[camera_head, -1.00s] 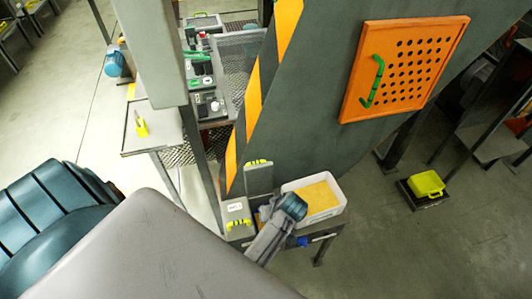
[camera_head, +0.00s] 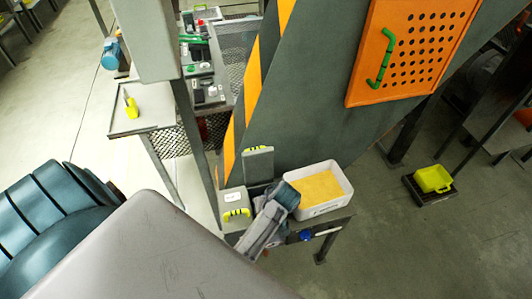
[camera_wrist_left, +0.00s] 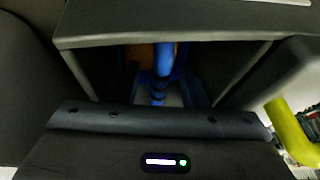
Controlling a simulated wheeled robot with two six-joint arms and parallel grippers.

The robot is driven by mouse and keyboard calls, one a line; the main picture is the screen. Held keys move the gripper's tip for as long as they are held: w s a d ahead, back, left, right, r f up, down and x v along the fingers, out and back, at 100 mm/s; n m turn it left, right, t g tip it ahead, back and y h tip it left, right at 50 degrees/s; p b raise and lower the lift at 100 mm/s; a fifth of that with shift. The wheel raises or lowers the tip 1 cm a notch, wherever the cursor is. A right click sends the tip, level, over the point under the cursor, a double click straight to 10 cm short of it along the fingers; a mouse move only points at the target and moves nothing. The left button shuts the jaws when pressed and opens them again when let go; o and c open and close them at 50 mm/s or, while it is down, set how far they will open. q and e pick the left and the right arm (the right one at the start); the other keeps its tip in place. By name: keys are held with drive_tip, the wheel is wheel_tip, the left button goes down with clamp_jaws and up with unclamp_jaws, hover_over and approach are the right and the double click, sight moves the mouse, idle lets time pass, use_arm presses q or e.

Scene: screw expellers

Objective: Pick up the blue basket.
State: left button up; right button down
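A small blue thing, likely the blue basket (camera_head: 305,235), shows in the head view at the front of the low grey table, just right of my arm; most of it is hidden. In the left wrist view a blue upright piece (camera_wrist_left: 163,62) stands in the middle of a dark opening below a grey edge, with orange behind it. My left arm's wrist part reaches down beside the table in the head view, but its fingertips are hidden. The wrist view is dark, and I cannot tell the finger opening or any contact. My right gripper is not in view.
A white tray (camera_head: 346,184) with yellow contents and a grey box (camera_head: 232,198) with a yellow-green handle are on the low table close to my arm. A yellow-green basket (camera_head: 432,179) is on a dark floor base at right. Floor is clear at lower right.

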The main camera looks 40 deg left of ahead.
use_arm(q)
drive_tip(key=shift+c, duration=0.4)
clamp_jaws()
drive_tip(key=shift+r, duration=0.1)
